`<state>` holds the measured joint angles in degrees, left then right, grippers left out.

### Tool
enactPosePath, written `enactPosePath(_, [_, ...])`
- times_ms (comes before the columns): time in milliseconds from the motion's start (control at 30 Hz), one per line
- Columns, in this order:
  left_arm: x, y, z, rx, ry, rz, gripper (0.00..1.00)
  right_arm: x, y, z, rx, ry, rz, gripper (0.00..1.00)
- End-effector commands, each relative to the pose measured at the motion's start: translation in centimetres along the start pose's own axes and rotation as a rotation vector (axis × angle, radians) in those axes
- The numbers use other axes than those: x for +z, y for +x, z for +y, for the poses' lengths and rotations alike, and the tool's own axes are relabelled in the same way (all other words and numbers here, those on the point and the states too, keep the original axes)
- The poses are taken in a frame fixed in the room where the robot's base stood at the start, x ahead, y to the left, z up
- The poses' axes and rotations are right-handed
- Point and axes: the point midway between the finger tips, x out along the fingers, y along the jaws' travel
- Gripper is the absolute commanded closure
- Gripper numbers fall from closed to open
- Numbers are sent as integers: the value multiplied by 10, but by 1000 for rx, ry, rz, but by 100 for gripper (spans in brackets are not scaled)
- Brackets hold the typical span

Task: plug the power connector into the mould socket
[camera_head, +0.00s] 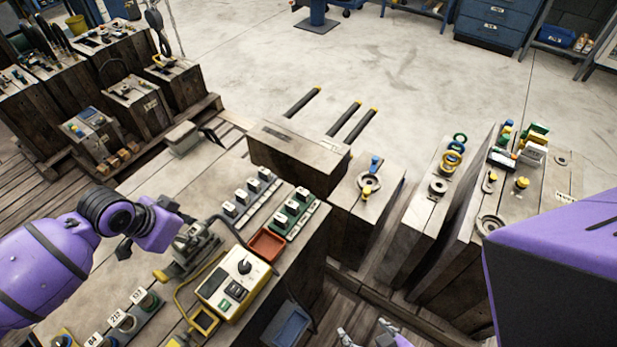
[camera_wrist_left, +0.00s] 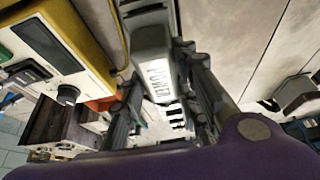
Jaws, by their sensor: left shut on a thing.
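My left gripper (camera_head: 196,240) reaches in from the left over the workbench. The connector's front end is partly hidden between the fingers. In the head view, gripper and connector overlap beside the yellow-and-white control box (camera_head: 237,283), so I cannot tell whether the connector touches anything. I cannot clearly pick out the mould socket. Grey fingertips, apparently my right gripper's (camera_head: 368,333), show at the bottom edge, cut off by the frame.
Several blocks with fittings (camera_head: 368,189) stand beyond. Open floor (camera_head: 390,75) lies behind.

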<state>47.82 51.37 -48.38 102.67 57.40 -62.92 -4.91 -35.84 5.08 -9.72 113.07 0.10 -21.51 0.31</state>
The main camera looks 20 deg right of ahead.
Motion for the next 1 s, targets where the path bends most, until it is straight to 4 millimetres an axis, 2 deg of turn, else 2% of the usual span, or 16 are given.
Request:
enactPosePath(100, [-2,-2,0,-2,1,3,100,-6,1,0,-1,0,11,29])
enactPosePath(1000, [-1,-1,-1,-2,1,2,100,-16,0,-1,2,7,26,29])
